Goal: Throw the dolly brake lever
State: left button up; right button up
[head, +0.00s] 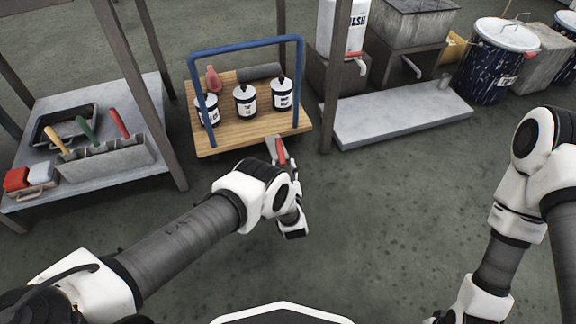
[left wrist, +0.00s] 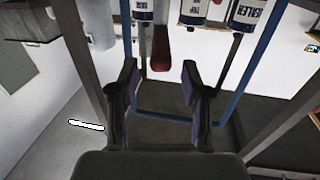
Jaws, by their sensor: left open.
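The dolly (head: 225,140) has a wooden deck and a blue tubular push handle (head: 245,45). Its red brake lever (head: 280,150) stands at the front right edge by a pale metal bracket. My left gripper (head: 281,160) is at that edge, partly hidden behind its own wrist in the head view. In the left wrist view, which looks upside down, the open left fingers (left wrist: 160,75) have the red lever (left wrist: 160,48) between them, with gaps on both sides. I cannot tell contact in depth. My right arm shows at the right; its gripper is out of view.
Several labelled cans (head: 245,102) and a red bottle-like item (head: 212,79) stand on the dolly. A tool bench (head: 110,172) is at the left. A low grey platform (head: 400,115) and a drum (head: 500,60) are at the right. Posts flank the dolly; the front floor is clear.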

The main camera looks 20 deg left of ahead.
aim_at(282, 157)
pick_arm(q)
jog(key=b+x, duration=0.1)
jog(key=x, duration=0.3)
jog(key=shift+w+f, duration=0.1)
jog(key=shift+f, duration=0.1)
jog(key=shift+w+a+r, duration=0.1)
grip_shut()
pick_arm(e)
notch_tip(282, 157, down, 2)
jog(key=shift+f, duration=0.15)
